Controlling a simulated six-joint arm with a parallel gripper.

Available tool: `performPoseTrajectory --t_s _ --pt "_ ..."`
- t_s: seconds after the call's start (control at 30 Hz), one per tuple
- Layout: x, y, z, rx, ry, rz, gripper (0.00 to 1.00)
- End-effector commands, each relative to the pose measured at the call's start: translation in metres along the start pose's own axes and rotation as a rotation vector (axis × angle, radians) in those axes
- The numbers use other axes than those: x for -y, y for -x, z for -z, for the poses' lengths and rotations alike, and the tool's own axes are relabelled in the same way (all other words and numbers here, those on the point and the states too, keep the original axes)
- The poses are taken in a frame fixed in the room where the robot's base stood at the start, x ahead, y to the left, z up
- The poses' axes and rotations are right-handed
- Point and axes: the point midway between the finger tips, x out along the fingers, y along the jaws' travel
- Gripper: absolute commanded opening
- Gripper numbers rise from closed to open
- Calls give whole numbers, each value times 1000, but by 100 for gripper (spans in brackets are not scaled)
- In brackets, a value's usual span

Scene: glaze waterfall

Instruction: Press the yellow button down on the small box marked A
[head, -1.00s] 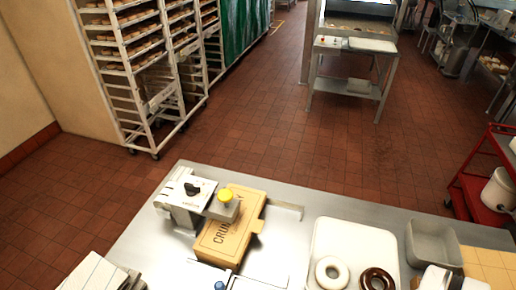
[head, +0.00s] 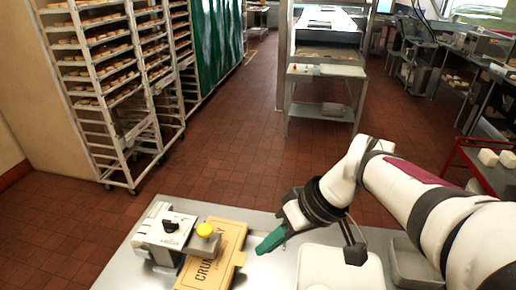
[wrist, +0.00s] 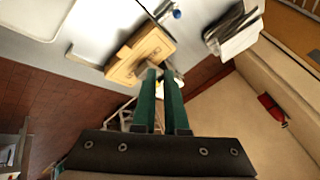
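The yellow button (head: 205,230) sits on top of a small grey box (head: 203,245), between a metal unit with a black knob and a cardboard box. The letter A cannot be read. My gripper (head: 261,250) has green fingers and hangs right of the button, apart from it, over the cardboard box's right side. In the wrist view the fingers (wrist: 160,72) lie close together with a narrow gap, and nothing is held. A bit of yellow shows there by the fingers, mostly hidden. Whether the fingers are fully shut is unclear.
The metal unit (head: 165,232) stands directly left of the button. A white tray (head: 340,270) and grey bin (head: 410,262) are to the right. A blue knob (wrist: 177,14) shows in the wrist view.

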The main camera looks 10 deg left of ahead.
Motion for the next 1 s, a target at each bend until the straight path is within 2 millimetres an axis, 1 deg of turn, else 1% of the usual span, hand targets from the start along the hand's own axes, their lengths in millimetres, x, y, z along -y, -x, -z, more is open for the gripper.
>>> performPoseTrajectory --t_s 0.03,0.1,0.2,0.3,0.4,0.67,0.73,0.87,1.0 --pt "-5 -9 31 -33 164 39 0" --pt "-8 -21 69 -96 396 76 0" --pt "-12 -35 108 -173 641 103 0" --pt "-13 -44 128 -220 781 109 0" --pt "-13 -47 135 -239 834 109 0" --pt "-13 -47 135 -239 838 108 0" --pt "-12 -51 135 -238 838 109 0" --pt "-8 -69 138 -237 837 111 0" --pt "-3 -100 142 -236 836 111 0"
